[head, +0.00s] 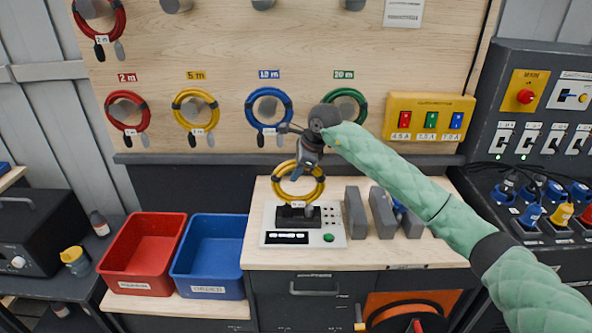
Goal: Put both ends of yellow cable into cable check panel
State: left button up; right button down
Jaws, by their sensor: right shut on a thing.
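A coiled yellow cable (319,189) with a small white tag stands above the cable check panel (271,226). My right gripper (308,172) is shut on the top of this coil, its arm coming in from the right. The panel is a light plate on the wooden bench with a black socket block, a dark display and a green button. The coil's lower part and its dark ends are right at the black block; I cannot tell whether either end sits in it. Another yellow coil (177,104) hangs on the board under the 5 m label. My left gripper is out of view.
Red (108,118), blue (252,112) and green coils hang on the pegboard. Several grey blocks (380,212) stand right of the panel. A red bin (140,283) and a blue bin (207,287) stand at left. Bare bench lies along the front edge.

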jog(key=shift+f+b, duration=0.55)
dwell(0.6)
jog(key=c, duration=1)
grip_release()
jog(key=shift+f, duration=0.1)
